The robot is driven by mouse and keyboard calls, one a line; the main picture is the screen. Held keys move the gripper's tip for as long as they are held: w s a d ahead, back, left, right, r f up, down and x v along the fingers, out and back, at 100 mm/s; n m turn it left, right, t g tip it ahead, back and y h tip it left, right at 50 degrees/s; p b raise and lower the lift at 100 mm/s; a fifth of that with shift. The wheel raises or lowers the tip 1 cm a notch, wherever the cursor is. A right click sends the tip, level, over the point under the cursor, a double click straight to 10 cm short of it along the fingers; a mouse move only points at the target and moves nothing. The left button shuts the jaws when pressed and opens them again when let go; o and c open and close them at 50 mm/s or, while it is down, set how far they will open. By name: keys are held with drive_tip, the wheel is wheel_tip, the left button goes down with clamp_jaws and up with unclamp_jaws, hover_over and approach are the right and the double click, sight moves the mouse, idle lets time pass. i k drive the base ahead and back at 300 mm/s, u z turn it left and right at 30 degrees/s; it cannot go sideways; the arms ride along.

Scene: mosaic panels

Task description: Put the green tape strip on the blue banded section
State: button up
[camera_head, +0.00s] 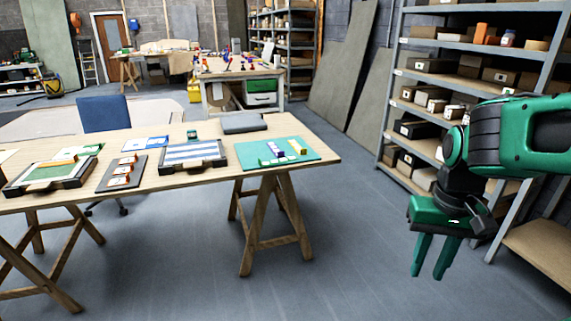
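A panel with blue and white bands (190,155) lies in a dark frame near the middle of the trestle table. No green tape strip can be picked out with certainty. A teal-green mat (255,161) to the right of the panel bears small strips, among them a yellow one (296,146) and a dark blue one (275,150). A small green object (192,134) stands behind the banded panel. My gripper (428,274) hangs to the right of the table, well apart from it, with its two green fingers spread and nothing between them.
The wooden table (215,185) also holds a green-and-white panel (48,174), a dark tray of orange-and-white pieces (122,173) and a grey folded item (244,123). A blue chair (104,113) stands behind. Shelving (470,50) is at the right. Floor before the table is clear.

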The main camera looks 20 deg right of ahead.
sight(192, 148)
drive_tip(key=z, duration=0.05)
drive_tip(key=i, duration=1)
drive_tip(key=u, duration=0.05)
